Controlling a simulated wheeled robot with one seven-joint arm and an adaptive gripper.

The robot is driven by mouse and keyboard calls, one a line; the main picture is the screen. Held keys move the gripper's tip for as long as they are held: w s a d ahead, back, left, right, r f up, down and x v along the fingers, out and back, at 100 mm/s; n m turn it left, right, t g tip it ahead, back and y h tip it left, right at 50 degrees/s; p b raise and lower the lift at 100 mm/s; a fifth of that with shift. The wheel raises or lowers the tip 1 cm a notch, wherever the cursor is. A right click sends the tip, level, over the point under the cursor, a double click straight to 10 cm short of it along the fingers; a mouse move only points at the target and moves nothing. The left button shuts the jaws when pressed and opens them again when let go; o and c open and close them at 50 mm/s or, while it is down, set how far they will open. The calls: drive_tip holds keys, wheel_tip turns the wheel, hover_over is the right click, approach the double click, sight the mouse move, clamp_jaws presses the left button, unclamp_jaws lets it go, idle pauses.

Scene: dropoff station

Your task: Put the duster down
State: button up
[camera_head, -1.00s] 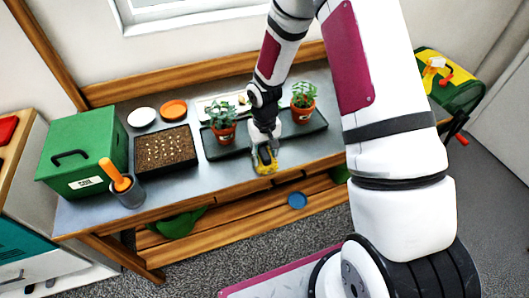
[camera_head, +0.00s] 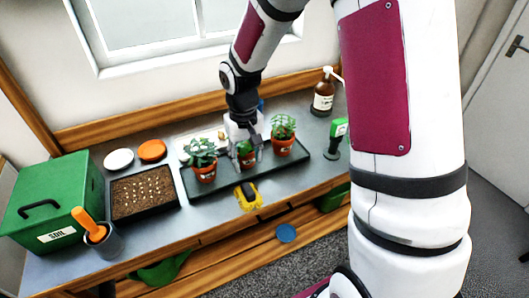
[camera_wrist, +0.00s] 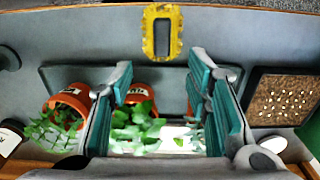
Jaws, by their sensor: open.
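The duster, a yellow piece with a dark grey middle (camera_head: 248,196), lies on the grey bench top near its front edge, in front of the plant tray. It also shows at the top of the wrist view (camera_wrist: 149,35). My gripper (camera_head: 247,160) is open and apart from the duster, behind it over the tray. In the wrist view its teal-padded fingers (camera_wrist: 163,95) are spread with nothing gripped. A middle potted plant (camera_head: 246,153) stands below and between the fingers, partly hidden by them.
The dark tray (camera_head: 225,184) also holds a left potted plant (camera_head: 204,168) and a right one (camera_head: 283,138). A seed tray (camera_head: 143,193), green soil box (camera_head: 45,205) and grey cup (camera_head: 104,243) stand left. A brown bottle (camera_head: 323,97) stands at right.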

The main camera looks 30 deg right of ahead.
drive_tip(key=s+r+t, duration=0.1)
drive_tip(key=s+r, duration=0.4)
drive_tip(key=r, duration=0.4)
drive_tip(key=s+r+t, duration=0.2)
drive_tip(key=s+r, duration=0.2)
drive_tip(key=r, duration=0.4)
drive_tip(key=s+r+t, duration=0.2)
drive_tip(key=s+r, duration=0.4)
drive_tip(key=s, duration=0.6)
drive_tip(key=shift+s+r, duration=0.35)
drive_tip(key=shift+s, duration=0.05)
drive_tip(key=shift+a, duration=0.1)
